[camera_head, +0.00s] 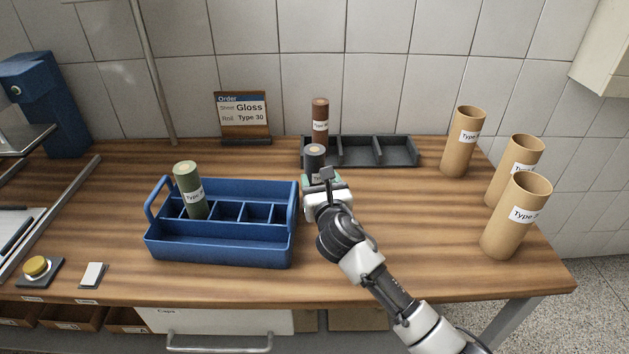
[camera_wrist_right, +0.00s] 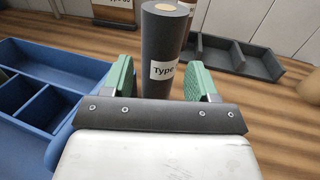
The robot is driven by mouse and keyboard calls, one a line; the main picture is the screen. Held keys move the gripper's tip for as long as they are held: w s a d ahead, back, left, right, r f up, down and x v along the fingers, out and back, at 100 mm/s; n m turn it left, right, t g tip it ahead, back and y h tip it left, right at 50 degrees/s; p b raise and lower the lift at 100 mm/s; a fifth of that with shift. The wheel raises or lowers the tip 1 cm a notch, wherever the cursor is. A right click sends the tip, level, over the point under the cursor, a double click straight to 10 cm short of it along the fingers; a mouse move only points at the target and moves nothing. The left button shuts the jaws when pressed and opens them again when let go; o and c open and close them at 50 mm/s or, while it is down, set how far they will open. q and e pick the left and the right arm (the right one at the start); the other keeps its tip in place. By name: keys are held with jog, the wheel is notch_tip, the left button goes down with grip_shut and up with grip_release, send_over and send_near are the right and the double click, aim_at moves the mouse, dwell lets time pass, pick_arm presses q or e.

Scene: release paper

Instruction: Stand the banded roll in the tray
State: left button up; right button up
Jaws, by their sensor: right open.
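A dark grey roll (camera_head: 314,157) with a white label stands upright just left of the black rack's front. No separate band is clear on it, and its foot is hidden by my gripper. My right gripper (camera_head: 322,184) is open, its green-padded fingers on either side of this roll (camera_wrist_right: 164,52), with gaps showing in the right wrist view. The blue tray (camera_head: 218,250) with several compartments sits to the left. A green labelled roll (camera_head: 189,188) stands in its back left compartment; the other back compartments look empty. My left gripper is not in view.
A black divided rack (camera_head: 400,153) at the back holds a brown roll (camera_head: 320,122) at its left end. Several cardboard tubes (camera_head: 516,218) stand at right. The table between rack and tubes is clear.

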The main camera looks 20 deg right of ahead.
aim_at(317, 171)
jog(key=shift+w+d, duration=0.15)
jog(key=shift+w, duration=1.25)
jog(key=shift+w+d, duration=0.1)
jog(key=shift+w, duration=1.25)
jog(key=shift+r, duration=0.1)
jog(key=c, duration=0.8)
